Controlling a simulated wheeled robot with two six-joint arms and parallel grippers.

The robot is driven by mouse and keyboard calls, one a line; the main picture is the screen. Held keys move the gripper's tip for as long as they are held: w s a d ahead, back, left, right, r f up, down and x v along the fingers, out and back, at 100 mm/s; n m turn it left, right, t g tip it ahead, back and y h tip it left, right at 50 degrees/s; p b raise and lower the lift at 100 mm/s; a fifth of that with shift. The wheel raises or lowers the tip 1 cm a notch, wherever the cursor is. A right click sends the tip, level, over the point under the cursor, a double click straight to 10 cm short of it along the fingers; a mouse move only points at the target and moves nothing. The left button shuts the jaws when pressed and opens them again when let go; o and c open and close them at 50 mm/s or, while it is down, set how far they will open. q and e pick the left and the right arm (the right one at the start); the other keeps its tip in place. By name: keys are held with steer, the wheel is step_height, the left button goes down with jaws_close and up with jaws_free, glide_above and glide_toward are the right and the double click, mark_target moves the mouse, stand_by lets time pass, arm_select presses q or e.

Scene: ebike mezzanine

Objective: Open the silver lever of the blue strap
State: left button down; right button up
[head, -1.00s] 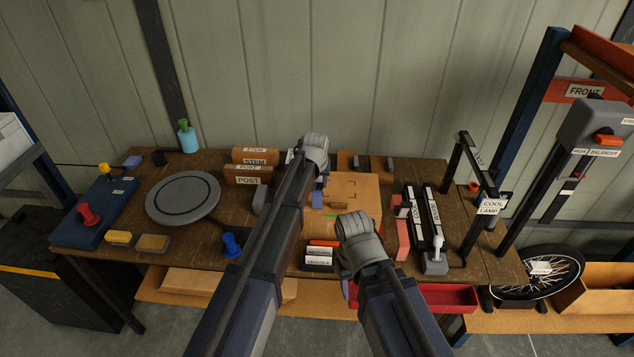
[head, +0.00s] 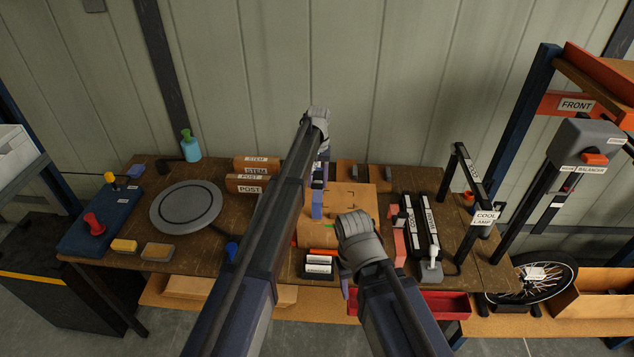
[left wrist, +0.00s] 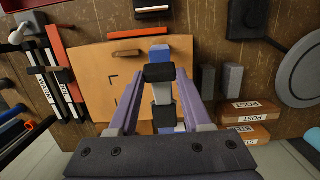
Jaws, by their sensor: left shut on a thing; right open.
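The blue strap (head: 317,208) runs over a flat tan box (head: 352,203) at the middle of the bench; it also shows in the left wrist view (left wrist: 159,53). My left gripper (left wrist: 160,73) is over the strap, its purple fingers closed together at black tips. A silver-grey piece (left wrist: 162,93), apparently the lever, shows between the fingers, right at the tips. The tips hide part of it, so its exact angle is unclear. My right gripper (head: 346,287) is low, near the bench's front edge; its wrist hides most of the fingers, and nothing shows in it.
STEM and POST boxes (head: 246,184) and a grey round plate (head: 186,207) lie to the left. A small labelled holder (head: 319,267) stands in front of the tan box. Black bars (head: 421,226) and the cool lamp frame (head: 475,190) stand to the right.

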arm_select(q)
steer(key=shift+w+r+g, duration=0.25)
steer(key=shift+w+g, duration=0.1)
steer(key=shift+g, duration=0.05)
stand_by(0.4)
steer(key=shift+c, duration=1.6)
jaws_free()
